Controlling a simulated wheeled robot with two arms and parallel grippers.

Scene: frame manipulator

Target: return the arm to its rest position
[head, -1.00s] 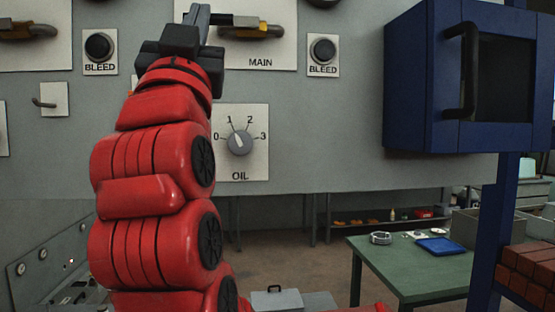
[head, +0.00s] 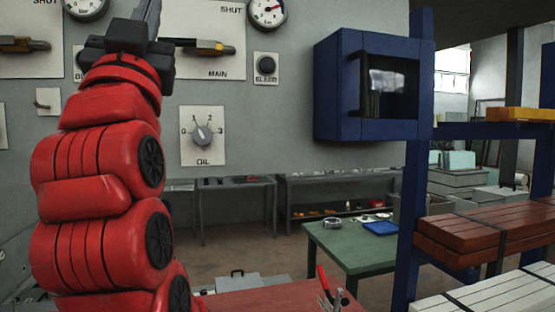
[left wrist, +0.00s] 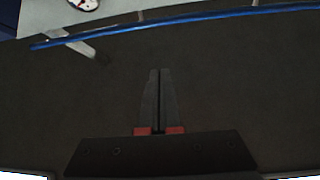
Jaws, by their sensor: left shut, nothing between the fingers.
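My left arm, red with black joint caps, rises on the left of the head view. My left gripper (head: 148,18) is at its top, dark, pointing up in front of the grey panel (head: 262,120). It overlaps the left part of the MAIN plate (head: 218,30) in the picture; I cannot tell how far it is from the panel. In the left wrist view the two fingers (left wrist: 160,76) are shut together with nothing between them, against a dark surface. My right gripper is not in view.
A blue cabinet (head: 338,90) juts out on the right. Beyond are a green table (head: 350,245) and a shelf with red-brown bars (head: 485,235). A red surface with tools lies below.

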